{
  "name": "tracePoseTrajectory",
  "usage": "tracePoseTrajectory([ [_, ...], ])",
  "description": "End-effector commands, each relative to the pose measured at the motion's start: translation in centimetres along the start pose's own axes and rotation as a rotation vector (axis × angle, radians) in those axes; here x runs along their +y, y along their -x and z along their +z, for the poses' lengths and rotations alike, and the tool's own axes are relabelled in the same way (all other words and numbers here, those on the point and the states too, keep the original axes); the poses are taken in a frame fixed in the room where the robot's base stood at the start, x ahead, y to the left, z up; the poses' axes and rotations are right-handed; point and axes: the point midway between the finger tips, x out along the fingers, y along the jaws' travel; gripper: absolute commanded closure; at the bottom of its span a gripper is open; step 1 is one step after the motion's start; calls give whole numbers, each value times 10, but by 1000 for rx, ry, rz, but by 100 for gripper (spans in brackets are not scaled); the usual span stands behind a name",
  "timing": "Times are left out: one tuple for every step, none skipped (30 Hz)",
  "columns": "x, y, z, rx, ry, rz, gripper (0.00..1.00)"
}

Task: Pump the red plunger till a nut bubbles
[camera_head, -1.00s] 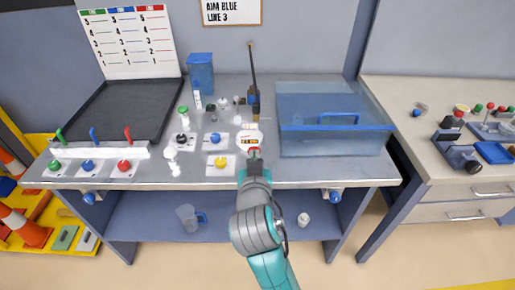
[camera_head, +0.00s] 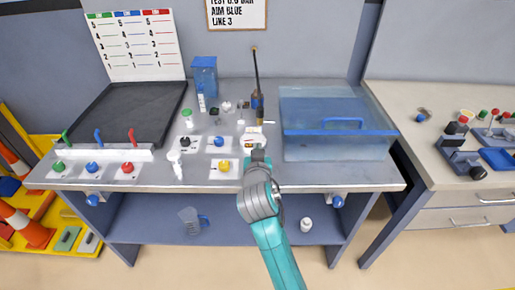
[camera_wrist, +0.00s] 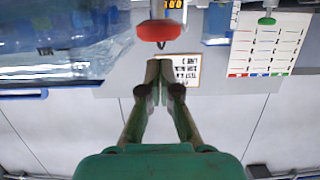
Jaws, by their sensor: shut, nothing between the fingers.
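A red, rounded plunger head (camera_wrist: 160,30) shows at the top of the wrist view, just beyond my fingertips. A small gap seems to lie between them. My gripper (camera_wrist: 160,72) is shut and empty, its two fingertips together. In the head view my gripper (camera_head: 258,152) is over the bench front, before a small white unit (camera_head: 254,139), and hides the plunger there. A clear blue tank (camera_head: 335,147) stands to the right; it also shows in the wrist view (camera_wrist: 60,45). No nut or bubbles can be made out.
Left on the bench (camera_head: 140,181) are a black tray (camera_head: 125,110), a block with coloured levers (camera_head: 100,153) and several coloured knobs. A dark upright tool (camera_head: 257,100) stands behind the white unit. A jug (camera_head: 190,220) is on the lower shelf.

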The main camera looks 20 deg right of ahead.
Motion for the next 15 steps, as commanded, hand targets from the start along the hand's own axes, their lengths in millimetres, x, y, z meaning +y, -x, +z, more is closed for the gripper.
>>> tracePoseTrajectory([
  [0, -2, 6, -2, 1, 0, 100],
  [0, -2, 8, -2, 0, 0, 100],
  [0, -3, 11, -1, 0, 0, 100],
  [0, -3, 12, -1, 0, 0, 100],
  [0, -3, 13, 0, 0, 0, 100],
  [0, -3, 15, 0, 0, 0, 100],
  [0, -4, 15, 0, 0, 0, 100],
  [0, -4, 16, 0, 0, 0, 100],
  [0, -4, 16, 0, 0, 0, 100],
  [0, -4, 16, 0, 0, 0, 100],
  [0, -4, 16, 0, 0, 0, 100],
  [0, -4, 16, 0, 0, 0, 100],
  [0, -4, 16, 0, 0, 0, 100],
  [0, -4, 16, 0, 0, 0, 100],
  [0, -4, 16, 0, 0, 0, 100],
])
